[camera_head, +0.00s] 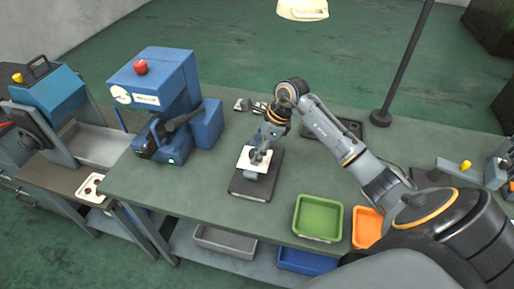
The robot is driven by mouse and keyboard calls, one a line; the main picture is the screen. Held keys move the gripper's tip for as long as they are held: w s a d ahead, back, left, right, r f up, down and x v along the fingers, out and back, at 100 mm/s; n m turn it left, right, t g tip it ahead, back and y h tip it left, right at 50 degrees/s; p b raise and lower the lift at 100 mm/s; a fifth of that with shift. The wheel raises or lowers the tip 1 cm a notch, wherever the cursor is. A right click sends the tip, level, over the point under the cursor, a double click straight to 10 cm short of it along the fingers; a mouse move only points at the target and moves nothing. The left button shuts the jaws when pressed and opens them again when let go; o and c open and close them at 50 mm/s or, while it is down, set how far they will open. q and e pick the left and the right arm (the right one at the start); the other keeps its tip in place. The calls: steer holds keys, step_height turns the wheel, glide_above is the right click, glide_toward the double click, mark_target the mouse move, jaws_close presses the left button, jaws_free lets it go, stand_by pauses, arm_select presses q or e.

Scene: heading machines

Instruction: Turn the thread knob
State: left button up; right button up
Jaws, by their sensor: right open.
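My right arm reaches in from the right over the bench. My right gripper (259,157) is open, pointing down above a small dark block (257,188) with a white plate (246,164) near its top. The gripper covers part of the plate, and I cannot tell whether it touches it. No part is clearly recognisable as the thread knob; it may be hidden under the gripper. A blue machine (163,80) with a red button (141,67) stands left of the gripper. My left gripper is not in view.
The green workbench (221,192) has free room around the block. A green tray (318,218) and an orange tray (367,228) sit at the front edge. A dark pole (403,70) stands at the back. Another blue machine (50,95) is at far left.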

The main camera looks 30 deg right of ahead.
steer(key=c, duration=1.2)
steer(key=shift+o, duration=0.2)
steer(key=shift+f+m+h+b, duration=0.2)
steer(key=shift+m+h+b, duration=0.1)
steer(key=shift+m+b, duration=0.8)
steer(key=shift+s+m+t+h+b, duration=0.1)
steer(key=shift+m+t+h+b, duration=0.35)
steer(key=shift+m+b, duration=0.7)
steer(key=m+b, duration=0.1)
steer(key=m+h+b, duration=0.1)
steer(key=m, duration=0.1)
steer(key=m+t+h+b, duration=0.1)
steer(key=m, duration=0.1)
steer(key=shift+a+r, duration=0.1)
steer(key=shift+a, duration=0.15)
steer(key=shift+a+r+m+h+b, duration=0.1)
steer(key=shift+m+h+b, duration=0.4)
steer(key=shift+m, duration=0.55)
steer(key=shift+r+m+h+b, duration=0.15)
steer(key=shift+m+b, duration=0.5)
steer(key=shift+m, duration=0.35)
steer(key=shift+f, duration=0.1)
